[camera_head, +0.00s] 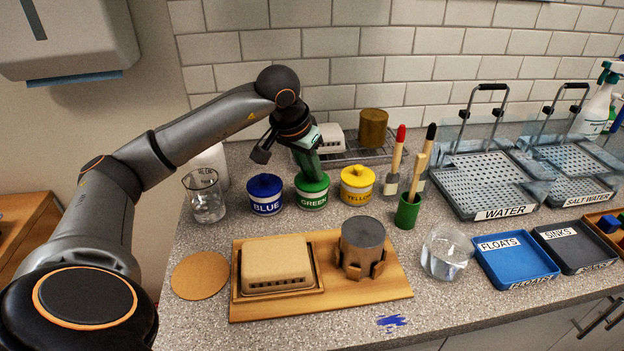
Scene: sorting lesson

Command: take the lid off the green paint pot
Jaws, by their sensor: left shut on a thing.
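The green paint pot (312,199) stands on the counter between the blue and yellow pots, with its label facing me. Its green lid (314,184) is at the pot's top; I cannot tell if there is a gap under it. My left gripper (307,166) reaches down from above and is shut on the lid, its lower end right over the pot. The exact contact is hard to make out. My right gripper is not in view.
The blue pot (265,195) and yellow pot (357,185) stand close on either side. A glass beaker (207,196) is at left, a wire rack (350,150) behind. Brushes stand at right. A wooden board (390,286) lies in front.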

